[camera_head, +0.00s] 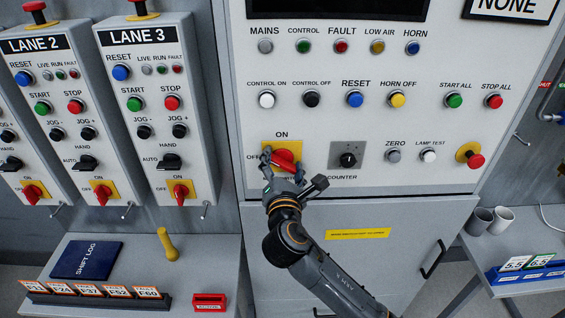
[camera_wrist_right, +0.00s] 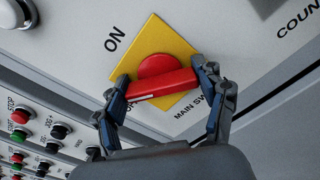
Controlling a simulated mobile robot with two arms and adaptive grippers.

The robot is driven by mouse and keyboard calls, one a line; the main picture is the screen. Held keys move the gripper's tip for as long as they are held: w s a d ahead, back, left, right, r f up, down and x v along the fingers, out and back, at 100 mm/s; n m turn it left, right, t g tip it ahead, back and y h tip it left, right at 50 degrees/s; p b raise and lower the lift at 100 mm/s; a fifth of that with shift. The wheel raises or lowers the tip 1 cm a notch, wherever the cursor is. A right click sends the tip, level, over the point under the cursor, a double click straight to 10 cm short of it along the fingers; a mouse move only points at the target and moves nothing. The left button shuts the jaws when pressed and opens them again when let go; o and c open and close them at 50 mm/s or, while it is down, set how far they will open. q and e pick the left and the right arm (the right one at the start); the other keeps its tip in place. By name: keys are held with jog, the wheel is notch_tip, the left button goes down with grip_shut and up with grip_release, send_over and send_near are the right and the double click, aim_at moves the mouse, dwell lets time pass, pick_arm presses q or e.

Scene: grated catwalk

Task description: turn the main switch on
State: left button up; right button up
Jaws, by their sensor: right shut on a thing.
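The main switch is a red rotary handle (camera_head: 284,158) on a yellow plate (camera_head: 297,148), low on the large grey cabinet. ON is printed above the plate and OFF at its left. My right gripper (camera_head: 283,166) is at the handle. In the right wrist view, its two fingers (camera_wrist_right: 162,88) are shut on opposite ends of the red handle (camera_wrist_right: 160,80). The bar looks tilted, its left end a little higher than its right in the head view, between level and upright. The OFF print is mostly hidden by a finger. My left gripper is not in view.
Lane panels (camera_head: 150,60) with similar small red switches stand at the left. A shelf (camera_head: 130,285) holds a blue shift log (camera_head: 87,259).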

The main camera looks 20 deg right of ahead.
jog(key=m+b, duration=0.1)
jog(key=m, duration=0.4)
jog(key=shift+f+m, duration=0.1)
jog(key=shift+m, duration=0.3)
jog(key=m+b, duration=0.1)
jog(key=m, duration=0.4)
jog(key=shift+d, duration=0.1)
jog(key=shift+m, duration=0.3)
jog(key=o, duration=1.2)
jog(key=shift+s, duration=0.1)
jog(key=v, duration=1.2)
